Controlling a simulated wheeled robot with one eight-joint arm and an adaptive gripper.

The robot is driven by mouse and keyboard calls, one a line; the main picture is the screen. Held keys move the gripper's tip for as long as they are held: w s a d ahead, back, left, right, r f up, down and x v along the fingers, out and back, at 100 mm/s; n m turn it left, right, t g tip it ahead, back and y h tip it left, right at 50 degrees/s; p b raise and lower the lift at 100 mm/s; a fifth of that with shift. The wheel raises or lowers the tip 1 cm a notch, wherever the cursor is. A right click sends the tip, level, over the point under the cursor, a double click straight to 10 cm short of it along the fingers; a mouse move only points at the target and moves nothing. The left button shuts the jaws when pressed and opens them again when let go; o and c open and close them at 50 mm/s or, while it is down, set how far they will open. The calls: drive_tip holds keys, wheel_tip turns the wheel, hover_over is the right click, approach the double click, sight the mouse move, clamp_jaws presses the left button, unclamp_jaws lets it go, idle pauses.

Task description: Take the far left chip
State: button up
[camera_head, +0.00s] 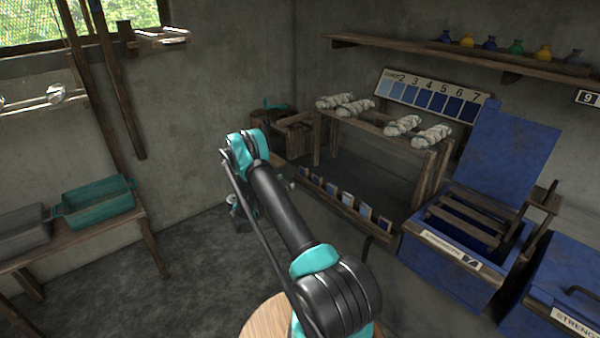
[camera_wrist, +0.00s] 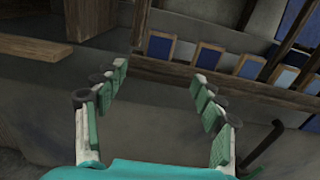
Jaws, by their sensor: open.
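A row of small wood-framed chips with blue or pale faces stands along a low rail (camera_head: 345,212) below the bench. The far left chip (camera_head: 304,173) is at the rail's left end. In the wrist view the leftmost chip in sight (camera_wrist: 160,47) has a dark blue face and stands upright, ahead of and above the gap between the fingertips. My gripper (camera_wrist: 160,74) is open and empty, with its fingers spread to both sides, apart from the chips. In the head view my arm hides most of the gripper.
A wooden bench (camera_head: 375,128) with white skeins stands behind the rail, under a numbered blue shade card (camera_head: 432,94). An open blue chest (camera_head: 455,265) is to the right. A dark bent handle (camera_wrist: 265,145) rises at the right in the wrist view. Floor left of my arm is clear.

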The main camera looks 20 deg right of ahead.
sight(303, 173)
drive_tip(key=x, duration=1)
drive_tip(key=shift+w+d, duration=0.1)
drive_tip(key=shift+d, duration=0.15)
drive_tip(key=shift+r+x, duration=0.15)
drive_tip(key=shift+x, duration=1.35)
drive_tip(key=shift+r+x, duration=0.15)
drive_tip(key=shift+x, duration=1.35)
drive_tip(key=shift+w, duration=0.1)
drive_tip(key=c, duration=1.2)
drive_tip(key=shift+c, duration=0.3)
